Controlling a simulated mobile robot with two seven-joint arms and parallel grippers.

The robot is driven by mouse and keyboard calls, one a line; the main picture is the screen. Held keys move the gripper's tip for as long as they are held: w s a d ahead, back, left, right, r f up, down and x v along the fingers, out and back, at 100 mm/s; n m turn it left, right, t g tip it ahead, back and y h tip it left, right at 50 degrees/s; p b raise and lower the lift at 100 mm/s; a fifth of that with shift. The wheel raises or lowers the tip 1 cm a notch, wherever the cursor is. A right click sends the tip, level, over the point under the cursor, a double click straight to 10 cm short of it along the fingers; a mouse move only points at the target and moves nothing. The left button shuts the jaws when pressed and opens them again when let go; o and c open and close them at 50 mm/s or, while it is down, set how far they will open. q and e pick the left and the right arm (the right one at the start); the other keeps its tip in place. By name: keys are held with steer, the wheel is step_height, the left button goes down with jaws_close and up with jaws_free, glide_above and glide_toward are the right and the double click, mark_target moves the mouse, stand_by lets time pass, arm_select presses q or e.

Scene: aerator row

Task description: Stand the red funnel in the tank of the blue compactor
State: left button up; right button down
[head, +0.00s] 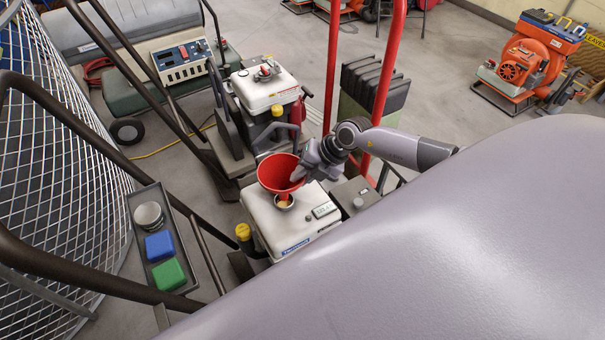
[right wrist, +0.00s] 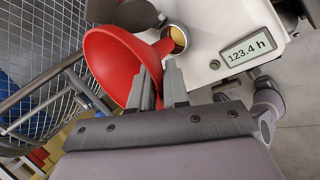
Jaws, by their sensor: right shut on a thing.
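The red funnel (head: 280,171) is held by its side in my right gripper (head: 304,168), wide mouth up. Its spout is at the open filler hole (head: 284,202) of a white tank (head: 282,234) with a blue label. I cannot tell how far the spout sits inside the hole. In the right wrist view the funnel (right wrist: 112,65) is beside the two fingers of the gripper (right wrist: 160,72), and its spout points at the hole (right wrist: 178,38). No blue body of the machine is clearly visible. My left gripper is not in view.
A second machine with a white tank (head: 263,88) stands behind. A tray (head: 186,283) with a round metal piece, a blue block and a green block lies left. Dark handle bars (head: 75,120) and red bars (head: 385,75) rise close by. A meter (right wrist: 248,48) sits on the tank.

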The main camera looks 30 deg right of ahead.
steer(key=shift+f, duration=0.25)
stand_by(0.3)
steer(key=shift+f+b, duration=2.15)
steer(key=shift+f, duration=0.95)
steer(key=c, duration=1)
jaws_free()
steer(key=shift+c, duration=0.2)
